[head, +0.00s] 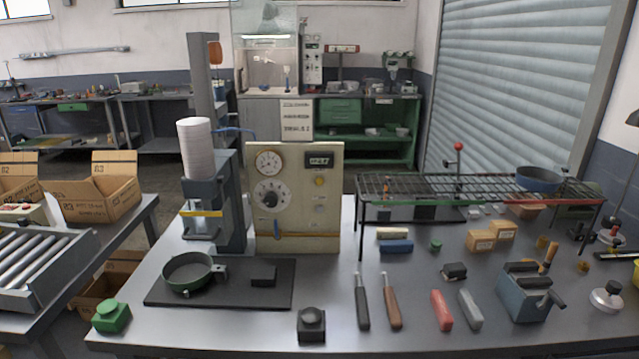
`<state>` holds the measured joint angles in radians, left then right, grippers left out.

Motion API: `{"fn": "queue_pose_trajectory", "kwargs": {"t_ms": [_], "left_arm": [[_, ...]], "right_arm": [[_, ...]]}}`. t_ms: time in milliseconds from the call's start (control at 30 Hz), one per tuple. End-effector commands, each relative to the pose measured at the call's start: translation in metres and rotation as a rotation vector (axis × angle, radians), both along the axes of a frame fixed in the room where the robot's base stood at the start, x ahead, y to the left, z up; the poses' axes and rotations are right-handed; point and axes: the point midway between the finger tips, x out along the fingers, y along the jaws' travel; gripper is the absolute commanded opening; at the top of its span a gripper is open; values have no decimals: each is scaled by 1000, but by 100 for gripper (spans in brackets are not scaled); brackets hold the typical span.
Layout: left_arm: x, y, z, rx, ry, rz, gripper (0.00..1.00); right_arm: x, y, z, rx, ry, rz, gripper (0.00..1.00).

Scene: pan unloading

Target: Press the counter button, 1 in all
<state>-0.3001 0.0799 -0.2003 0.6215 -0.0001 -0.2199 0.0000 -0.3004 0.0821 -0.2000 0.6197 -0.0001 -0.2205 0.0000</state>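A cream control panel (298,215) stands upright at the back middle of the grey table. It carries a dark digital counter display (319,160) at its top right, with digits too small to read surely. A small yellow button (319,181) sits below the display, with a paler button (319,197) under it. A black box with a round top button (311,323) stands at the table's front edge. A green box with a button-like top (111,316) stands at the front left. I cannot tell which of these is the counter button. Neither gripper is in view.
A press with a white stack (196,150) stands left of the panel. A green pan (188,272) lies on a black mat (225,294). A wire rack (470,187) spans the back right. Bare table shows around the black box.

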Motion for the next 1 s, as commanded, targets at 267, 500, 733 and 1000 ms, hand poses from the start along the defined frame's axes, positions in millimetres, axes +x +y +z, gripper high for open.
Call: {"fn": "queue_pose_trajectory", "kwargs": {"t_ms": [267, 500, 733, 1000], "left_arm": [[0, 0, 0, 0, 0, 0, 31], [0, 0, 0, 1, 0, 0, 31], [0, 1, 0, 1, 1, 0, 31], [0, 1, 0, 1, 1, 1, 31]], "right_arm": [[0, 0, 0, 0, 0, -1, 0], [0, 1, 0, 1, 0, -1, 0], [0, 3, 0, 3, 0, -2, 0], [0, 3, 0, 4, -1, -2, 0]]}}
